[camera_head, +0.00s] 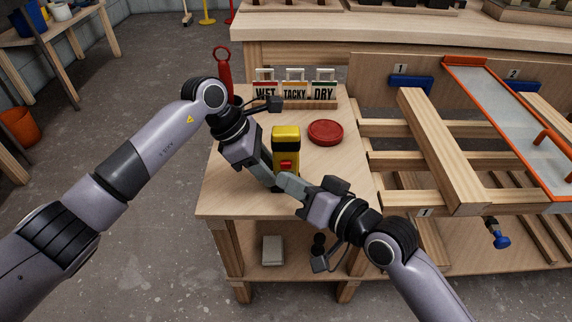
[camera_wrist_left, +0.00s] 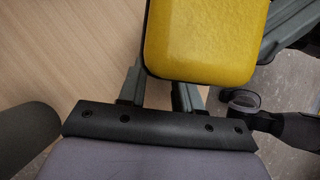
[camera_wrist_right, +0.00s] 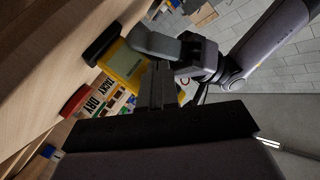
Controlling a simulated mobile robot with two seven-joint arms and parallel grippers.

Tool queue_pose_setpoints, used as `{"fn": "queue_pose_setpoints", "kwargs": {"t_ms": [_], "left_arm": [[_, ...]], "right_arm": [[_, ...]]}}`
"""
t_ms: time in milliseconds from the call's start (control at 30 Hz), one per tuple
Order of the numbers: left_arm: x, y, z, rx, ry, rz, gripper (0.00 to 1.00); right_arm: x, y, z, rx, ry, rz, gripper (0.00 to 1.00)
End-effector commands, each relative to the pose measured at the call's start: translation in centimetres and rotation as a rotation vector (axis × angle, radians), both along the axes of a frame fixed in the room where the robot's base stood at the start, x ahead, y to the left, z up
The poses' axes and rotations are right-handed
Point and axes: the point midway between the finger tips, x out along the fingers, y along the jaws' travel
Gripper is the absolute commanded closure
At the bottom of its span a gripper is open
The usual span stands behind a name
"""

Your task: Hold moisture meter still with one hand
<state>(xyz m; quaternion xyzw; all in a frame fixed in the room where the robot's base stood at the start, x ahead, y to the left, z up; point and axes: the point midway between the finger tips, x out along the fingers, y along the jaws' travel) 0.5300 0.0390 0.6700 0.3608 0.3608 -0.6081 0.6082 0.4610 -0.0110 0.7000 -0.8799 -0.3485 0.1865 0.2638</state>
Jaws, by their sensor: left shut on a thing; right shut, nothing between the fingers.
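The moisture meter (camera_head: 286,134) is a yellow and black block with a red button. It stands upright on the small wooden table (camera_head: 225,197). My left gripper (camera_head: 277,180) is shut on it, low on its body; the meter's yellow top (camera_wrist_left: 205,38) fills the upper middle of the left wrist view. My right gripper (camera_head: 284,181) is shut and empty, its fingertips close in front of the meter's lower part. In the right wrist view the meter (camera_wrist_right: 122,66) is just beyond the right fingers (camera_wrist_right: 160,84). I cannot tell whether those fingers touch it.
A red round lid (camera_head: 325,132) lies right of the meter. WET, TACKY and DRY cards (camera_head: 294,93) stand behind it. A red-handled tool (camera_head: 223,70) stands at the back left. A rack with wooden battens (camera_head: 440,150) and an orange-framed panel (camera_head: 515,115) is at the right.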

Motion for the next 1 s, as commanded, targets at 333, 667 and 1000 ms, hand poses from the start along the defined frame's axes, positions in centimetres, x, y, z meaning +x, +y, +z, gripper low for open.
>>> {"fn": "queue_pose_setpoints", "kwargs": {"t_ms": [333,667,1000], "left_arm": [[-0.02,-0.01,-0.02,0.0,0.001,0.0,0.93],[-0.02,-0.01,-0.02,0.0,0.001,0.0,0.93],[-0.02,-0.02,-0.01,0.0,0.001,0.0,0.93]], "right_arm": [[0.65,0.0,-0.03,0.0,0.0,0.0,1.0],[0.77,0.0,-0.02,-0.001,-0.001,0.0,1.0],[1.17,0.02,0.01,-0.001,-0.001,0.0,1.0]]}}
